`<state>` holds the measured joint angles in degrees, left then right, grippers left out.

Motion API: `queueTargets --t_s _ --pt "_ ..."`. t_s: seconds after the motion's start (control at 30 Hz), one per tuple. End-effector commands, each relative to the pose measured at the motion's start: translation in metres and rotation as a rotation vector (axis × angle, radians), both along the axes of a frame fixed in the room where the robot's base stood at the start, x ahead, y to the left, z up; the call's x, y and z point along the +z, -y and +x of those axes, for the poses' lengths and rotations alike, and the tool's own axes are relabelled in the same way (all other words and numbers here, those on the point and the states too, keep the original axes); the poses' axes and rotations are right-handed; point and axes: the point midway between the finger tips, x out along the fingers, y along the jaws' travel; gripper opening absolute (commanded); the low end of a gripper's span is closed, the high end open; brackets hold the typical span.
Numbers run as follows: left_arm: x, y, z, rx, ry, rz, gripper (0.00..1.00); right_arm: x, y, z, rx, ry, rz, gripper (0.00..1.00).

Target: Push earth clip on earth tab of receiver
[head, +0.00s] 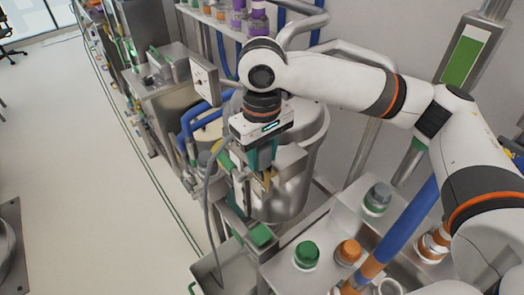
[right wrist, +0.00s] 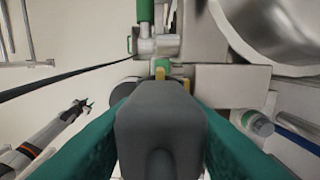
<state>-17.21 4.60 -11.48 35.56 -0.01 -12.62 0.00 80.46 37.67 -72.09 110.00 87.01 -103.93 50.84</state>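My right gripper (head: 260,160) is in front of the steel receiver (head: 312,150) in the head view, pointing down. In the right wrist view its two green fingers are on both sides of a dark grey block, which I take as the earth clip (right wrist: 160,130), and look closed on it. A grey cable (head: 207,205) hangs beside the gripper. Yellow pieces (right wrist: 160,73) show just beyond the clip; one may be the earth tab, and whether the clip touches it is hidden. A white arm ending in a small dark gripper (right wrist: 86,104), apparently my left, shows there.
A steel bracket (right wrist: 225,83) and pipe fitting lie close beyond the clip. A blue pipe (head: 400,225) and a panel with green and orange caps (head: 306,254) stand at the lower right. Open floor (head: 70,150) lies to the left.

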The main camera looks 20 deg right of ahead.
Motion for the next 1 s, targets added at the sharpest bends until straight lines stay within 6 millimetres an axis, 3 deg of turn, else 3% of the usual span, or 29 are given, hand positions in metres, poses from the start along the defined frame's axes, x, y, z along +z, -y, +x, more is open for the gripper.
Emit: queueTargets --t_s 0.03,0.1,0.47,0.57,1.0 --pt "0.0 0.0 0.0 0.0 0.0 0.0 0.36 0.0 0.0 0.0 0.001 -0.001 0.0 0.45" --pt "0.0 0.0 0.0 0.0 0.0 0.0 0.36 0.0 0.0 0.0 0.001 0.0 0.0 0.56" --pt "-0.002 0.0 0.0 0.001 0.0 0.0 0.36 0.005 0.0 0.001 0.0 0.002 0.0 0.56" --pt "-0.007 0.0 0.0 0.001 0.0 0.0 0.36 0.017 -0.001 0.001 0.0 0.006 0.002 0.56" --pt "-0.023 0.0 0.0 0.001 0.0 0.0 0.36 0.105 0.0 0.001 -0.001 0.004 -0.001 0.56"
